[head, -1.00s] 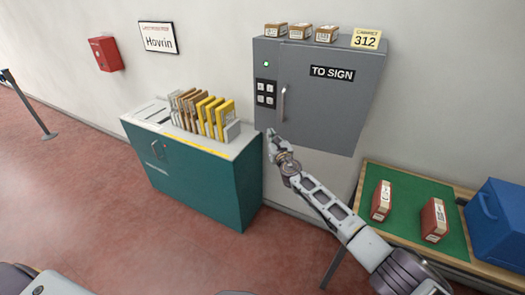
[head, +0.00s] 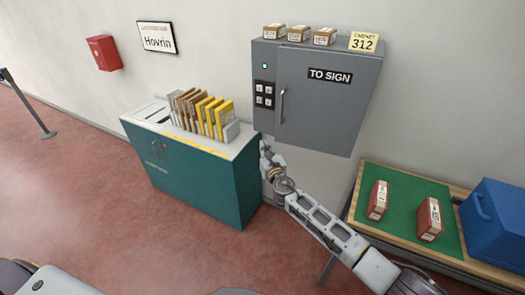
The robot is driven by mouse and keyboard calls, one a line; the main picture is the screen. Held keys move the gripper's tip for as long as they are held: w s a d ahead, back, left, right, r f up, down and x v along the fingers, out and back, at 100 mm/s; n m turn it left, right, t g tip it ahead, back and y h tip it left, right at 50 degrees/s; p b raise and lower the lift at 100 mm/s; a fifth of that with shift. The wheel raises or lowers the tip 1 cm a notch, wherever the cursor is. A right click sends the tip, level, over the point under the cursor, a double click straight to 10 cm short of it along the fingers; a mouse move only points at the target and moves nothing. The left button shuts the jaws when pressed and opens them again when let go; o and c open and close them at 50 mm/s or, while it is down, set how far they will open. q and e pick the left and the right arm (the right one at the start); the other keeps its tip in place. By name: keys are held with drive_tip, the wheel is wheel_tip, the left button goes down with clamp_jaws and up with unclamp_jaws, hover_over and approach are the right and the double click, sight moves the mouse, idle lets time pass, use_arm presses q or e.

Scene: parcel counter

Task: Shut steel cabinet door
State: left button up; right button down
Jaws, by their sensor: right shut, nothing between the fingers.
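The grey steel cabinet (head: 263,110) is on the wall, with a keypad and a small green light at its left. Its door (head: 330,110), marked "TO SIGN", looks flush with the front; I see no clear gap at its edges. The upright handle (head: 282,106) is near the door's left edge. My right gripper (head: 265,149) is shut and empty, just below the cabinet's lower left corner and apart from the handle. It is beside the teal cupboard's right end. My left gripper is out of view.
The teal cupboard (head: 205,185) with upright folders (head: 205,113) stands at left. Small boxes (head: 299,33) and a yellow "312" card (head: 363,42) top the cabinet. At right, a green-matted table (head: 400,207) holds two red boxes and a blue bin (head: 495,220).

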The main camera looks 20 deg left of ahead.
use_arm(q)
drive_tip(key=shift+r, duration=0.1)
use_arm(e)
drive_tip(key=shift+s, duration=0.9)
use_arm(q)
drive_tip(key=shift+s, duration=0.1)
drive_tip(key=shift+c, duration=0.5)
